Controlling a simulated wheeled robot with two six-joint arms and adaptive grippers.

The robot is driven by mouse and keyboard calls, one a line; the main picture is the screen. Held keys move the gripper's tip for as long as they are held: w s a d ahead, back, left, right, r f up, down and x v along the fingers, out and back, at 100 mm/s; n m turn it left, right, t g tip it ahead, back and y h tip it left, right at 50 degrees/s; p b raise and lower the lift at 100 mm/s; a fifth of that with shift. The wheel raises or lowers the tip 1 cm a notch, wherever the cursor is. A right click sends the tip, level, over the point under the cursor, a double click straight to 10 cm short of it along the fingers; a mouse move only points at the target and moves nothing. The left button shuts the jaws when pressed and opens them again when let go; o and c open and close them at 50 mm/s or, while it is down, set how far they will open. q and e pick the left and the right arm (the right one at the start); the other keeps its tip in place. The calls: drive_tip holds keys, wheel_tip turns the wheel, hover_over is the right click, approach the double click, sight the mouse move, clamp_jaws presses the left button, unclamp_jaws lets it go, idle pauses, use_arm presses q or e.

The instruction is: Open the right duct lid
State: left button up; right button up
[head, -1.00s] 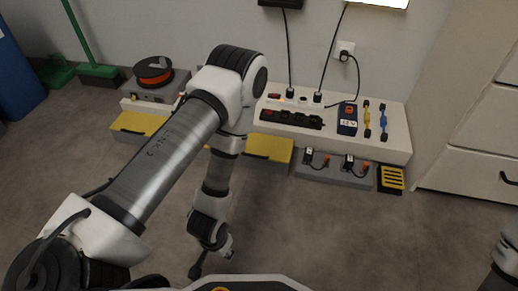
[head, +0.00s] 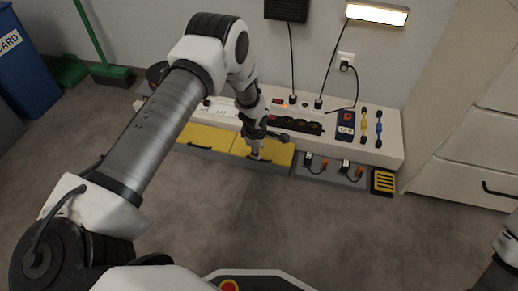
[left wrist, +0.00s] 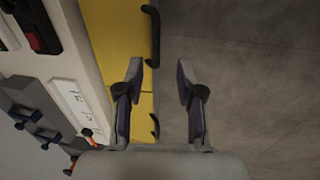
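The right duct lid (head: 275,156) is a yellow panel on the front low duct, beside the left yellow lid (head: 208,137). Both look closed. In the left wrist view, the right lid (left wrist: 113,35) is at the top with its black handle (left wrist: 152,38), and the left lid (left wrist: 146,103) is below. My left gripper (head: 256,151) is in front of the right lid and partly hides it. In the left wrist view its two fingers (left wrist: 162,85) are apart with nothing between them. The right arm shows only at the right edge; its gripper is out of view.
A white bench (head: 390,148) behind the lids carries a black power strip (head: 296,125), a blue device (head: 346,122) and cables. Plugged adapters and a yellow slotted box (head: 383,181) sit right of the lids. Drawers (head: 455,170) stand at the right. The front floor is clear.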

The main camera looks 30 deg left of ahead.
use_arm(q)
drive_tip(key=shift+n, duration=0.3)
drive_tip(key=f+b, duration=0.2)
drive_tip(key=w+f+b, duration=0.1)
drive_tip(key=f+b, duration=0.1)
drive_tip(key=f, duration=0.1)
drive_tip(key=w+f+b, duration=0.1)
drive_tip(key=f+b, duration=0.1)
drive_tip(key=shift+a+f, duration=0.3)
drive_tip(key=shift+r, duration=0.1)
clamp_jaws()
